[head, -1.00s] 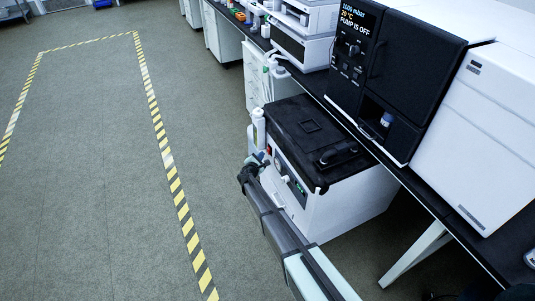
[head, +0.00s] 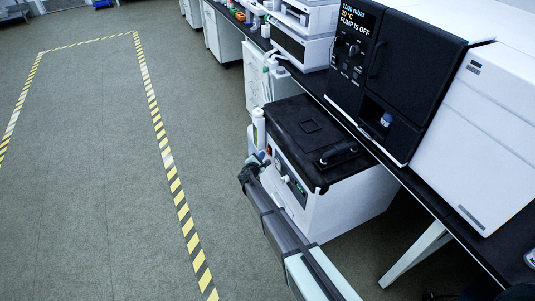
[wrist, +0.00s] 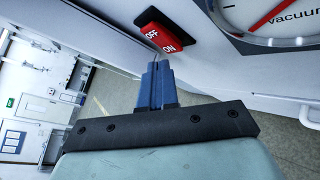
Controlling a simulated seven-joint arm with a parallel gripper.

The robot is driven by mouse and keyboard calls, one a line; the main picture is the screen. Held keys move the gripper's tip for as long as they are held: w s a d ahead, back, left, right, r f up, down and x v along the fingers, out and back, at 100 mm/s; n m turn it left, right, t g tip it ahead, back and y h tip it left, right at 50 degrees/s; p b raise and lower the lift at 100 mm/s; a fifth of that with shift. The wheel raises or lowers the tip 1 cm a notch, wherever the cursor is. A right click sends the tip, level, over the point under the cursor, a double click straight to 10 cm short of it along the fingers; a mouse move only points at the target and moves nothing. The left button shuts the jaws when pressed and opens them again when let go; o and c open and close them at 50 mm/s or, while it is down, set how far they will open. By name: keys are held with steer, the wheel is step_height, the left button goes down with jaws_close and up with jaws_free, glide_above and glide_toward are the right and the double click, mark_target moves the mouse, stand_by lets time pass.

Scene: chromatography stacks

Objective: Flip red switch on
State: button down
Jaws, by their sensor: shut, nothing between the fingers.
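The red switch (wrist: 161,39) is in the wrist view at the top centre, set in a black frame on a white panel. It is a rocker marked OFF on its left end and ON on its right end. My gripper (wrist: 157,66) is shut and empty, its blue fingertips just below the switch's ON end; I cannot tell whether they touch it. In the head view my gripper (head: 266,157) is at the front of the white box (head: 330,208) with the black lid. A small red spot on that box is partly hidden by my arm.
A round vacuum gauge (wrist: 270,22) sits right of the switch in the wrist view. In the head view, a white bottle (head: 258,128) stands beside the box. A black instrument (head: 400,65) reading PUMP IS OFF sits on the bench. The floor left of the box is clear.

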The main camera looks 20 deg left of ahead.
steer(key=shift+w+d, duration=0.4)
stand_by(0.8)
steer(key=shift+s+a, duration=0.15)
stand_by(0.3)
steer(key=shift+s+a, duration=0.35)
steer(key=shift+s, duration=0.05)
steer(key=shift+s+a+r, duration=0.15)
steer(key=shift+s+a, duration=0.75)
steer(key=shift+s+a+r, duration=0.15)
steer(key=shift+s+a, duration=0.7)
